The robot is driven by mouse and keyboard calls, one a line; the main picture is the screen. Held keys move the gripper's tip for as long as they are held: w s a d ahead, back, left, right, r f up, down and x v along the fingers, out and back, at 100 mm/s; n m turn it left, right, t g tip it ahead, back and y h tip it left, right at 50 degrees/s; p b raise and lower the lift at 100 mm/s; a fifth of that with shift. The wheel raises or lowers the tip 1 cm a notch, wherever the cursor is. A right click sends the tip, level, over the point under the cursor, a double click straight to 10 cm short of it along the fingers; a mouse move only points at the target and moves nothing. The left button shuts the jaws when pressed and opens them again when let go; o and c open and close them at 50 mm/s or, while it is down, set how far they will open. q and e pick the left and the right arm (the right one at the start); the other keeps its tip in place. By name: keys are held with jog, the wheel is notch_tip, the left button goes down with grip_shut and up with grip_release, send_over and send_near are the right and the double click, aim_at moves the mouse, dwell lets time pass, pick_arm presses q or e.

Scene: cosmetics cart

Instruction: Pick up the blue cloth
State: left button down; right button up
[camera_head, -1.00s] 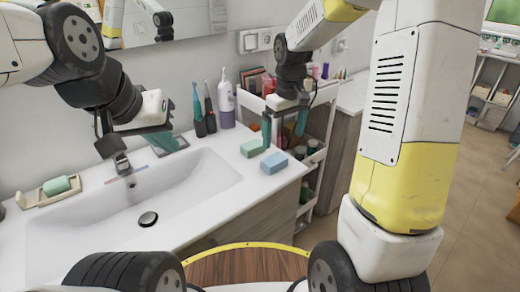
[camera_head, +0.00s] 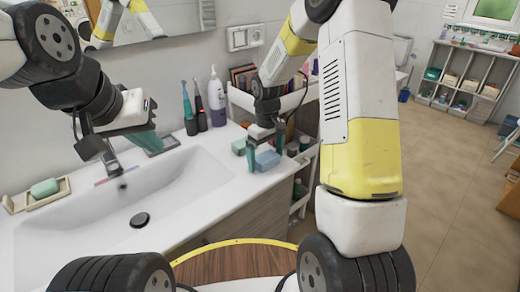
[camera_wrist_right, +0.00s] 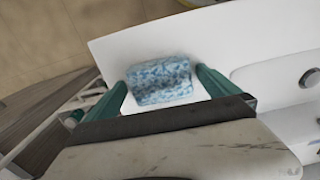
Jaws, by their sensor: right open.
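The blue cloth (camera_head: 267,160) is a small folded, mottled blue block on the right end of the white counter. It also shows in the right wrist view (camera_wrist_right: 160,80). My right gripper (camera_head: 266,150) is open above and around it, with one teal finger on each side of the cloth. In the right wrist view the fingers (camera_wrist_right: 162,92) flank the cloth, with a small gap visible on the left; contact on the right is unclear. My left gripper (camera_head: 122,138) hangs above the sink's back left edge, and its jaw opening is not clear.
Toothbrushes and a pump bottle (camera_head: 217,98) stand at the back wall. The white cart (camera_head: 300,170) with several items stands right of the counter. The sink (camera_head: 170,185) and a soap dish (camera_head: 36,196) are to the left.

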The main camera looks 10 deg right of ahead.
aim_at(266, 157)
jog(key=c, duration=1.4)
jog(key=shift+c, duration=0.3)
jog(key=shift+r, duration=0.2)
jog(key=shift+r, duration=0.25)
jog(key=r, duration=0.3)
jog(key=shift+s, duration=0.2)
jog(key=s+a+r, duration=0.1)
jog(key=s+a, duration=0.2)
jog(key=s, duration=1.2)
jog(key=shift+s, duration=0.15)
jog(key=shift+a+r, duration=0.1)
